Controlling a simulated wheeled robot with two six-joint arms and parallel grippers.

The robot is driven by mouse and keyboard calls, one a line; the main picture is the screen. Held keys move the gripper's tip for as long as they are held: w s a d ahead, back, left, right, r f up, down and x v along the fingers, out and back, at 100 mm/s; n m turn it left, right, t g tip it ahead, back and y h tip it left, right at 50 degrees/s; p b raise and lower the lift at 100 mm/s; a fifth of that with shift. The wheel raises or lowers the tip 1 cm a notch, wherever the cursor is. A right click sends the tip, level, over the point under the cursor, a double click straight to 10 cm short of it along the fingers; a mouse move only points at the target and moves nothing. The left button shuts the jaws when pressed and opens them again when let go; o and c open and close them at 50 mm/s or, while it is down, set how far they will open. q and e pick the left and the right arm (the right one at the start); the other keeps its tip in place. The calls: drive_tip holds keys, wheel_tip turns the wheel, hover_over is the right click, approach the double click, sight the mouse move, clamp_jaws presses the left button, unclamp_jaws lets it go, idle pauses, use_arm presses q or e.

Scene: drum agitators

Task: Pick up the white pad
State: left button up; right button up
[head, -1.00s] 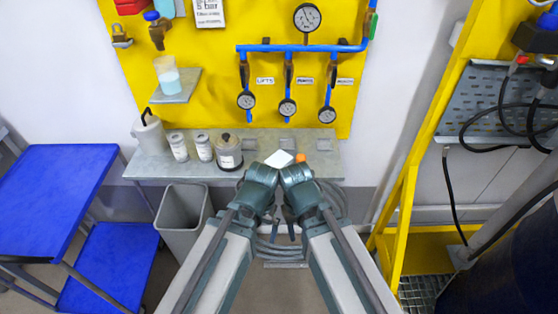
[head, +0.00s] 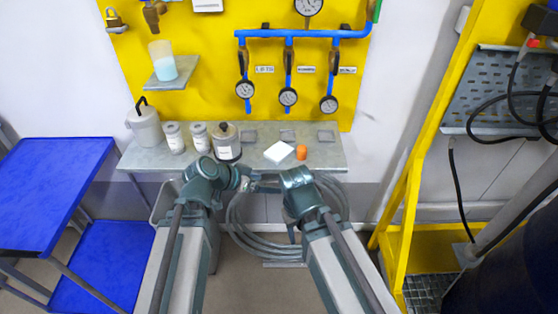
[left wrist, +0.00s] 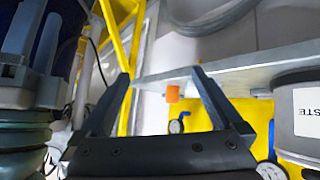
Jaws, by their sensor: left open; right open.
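The white pad (head: 279,152) lies flat on the grey metal shelf (head: 325,163), just left of a small orange piece (head: 301,152). My left gripper (head: 266,184) is open and empty, in front of and below the shelf edge, nearer to me than the pad. In the left wrist view the open fingers (left wrist: 161,76) have nothing between them; the orange piece (left wrist: 172,94) shows beyond them.
A waste canister (head: 227,150), small jars (head: 173,137) and a larger lidded container (head: 145,125) stand on the shelf left of the pad. Gauges (head: 288,97) hang above. A coiled grey hose (head: 240,228) lies below. A yellow frame (head: 405,190) stands at right.

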use_arm(q)
drive_tip(key=w+a+r+t+h+b, duration=0.1)
drive_tip(key=w+a+r+t, duration=0.3)
drive_tip(key=w+a+t, duration=0.15)
drive_tip(key=b, duration=0.4)
approach(278, 152)
drive_tip(key=w, duration=0.1)
drive_tip(key=w+d, duration=0.1)
drive_tip(key=w+f+g, duration=0.1)
drive_tip(key=shift+w+d, duration=0.35)
drive_tip(key=shift+d, duration=0.05)
drive_tip(key=b+x, duration=0.1)
drive_tip(key=x, duration=0.3)
drive_tip(key=shift+d+f+b, duration=0.15)
drive_tip(key=shift+d+b, duration=0.05)
drive_tip(key=shift+b, duration=0.1)
drive_tip(key=shift+w+d+f, duration=0.1)
drive_tip(key=shift+w+d, duration=0.2)
drive_tip(key=shift+s, duration=0.1)
drive_tip(key=c, duration=1.3)
